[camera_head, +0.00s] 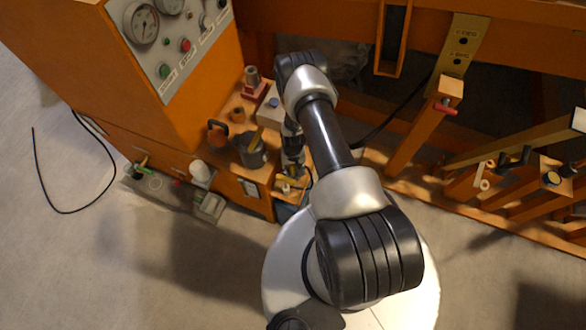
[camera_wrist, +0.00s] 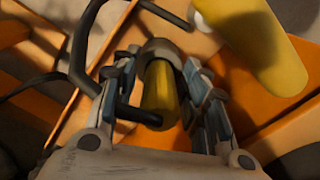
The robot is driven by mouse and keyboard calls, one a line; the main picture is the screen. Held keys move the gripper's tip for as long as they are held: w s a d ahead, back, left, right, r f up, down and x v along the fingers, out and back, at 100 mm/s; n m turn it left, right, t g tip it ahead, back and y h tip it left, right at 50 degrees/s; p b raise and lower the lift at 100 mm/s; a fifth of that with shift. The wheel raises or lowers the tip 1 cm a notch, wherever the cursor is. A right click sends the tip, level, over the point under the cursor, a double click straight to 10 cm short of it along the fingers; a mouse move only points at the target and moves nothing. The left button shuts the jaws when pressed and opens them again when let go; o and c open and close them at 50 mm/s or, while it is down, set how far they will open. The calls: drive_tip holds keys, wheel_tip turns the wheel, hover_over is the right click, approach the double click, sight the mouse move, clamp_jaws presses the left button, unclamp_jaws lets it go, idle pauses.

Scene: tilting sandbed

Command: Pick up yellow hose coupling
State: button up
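A yellow hose coupling (camera_wrist: 158,88), a short yellow cylinder with a dark grey collar at its far end, lies between the fingers of my gripper (camera_wrist: 162,72) in the wrist view. A finger is close along each side of it, near the collar. I cannot tell whether both fingers press on it. In the head view my gripper (camera_head: 291,178) points down at the small orange shelf beside the cabinet. My arm covers much of that spot, and the coupling is not clear there.
A thick yellow cylinder (camera_wrist: 252,38) is close on the right in the wrist view. A dark mug (camera_head: 252,153) stands left of my gripper in the head view. A grey tray (camera_head: 168,194) is lower left. Orange rails and posts (camera_head: 428,125) stand on the right.

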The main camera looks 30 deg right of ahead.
clamp_jaws()
idle(0.4)
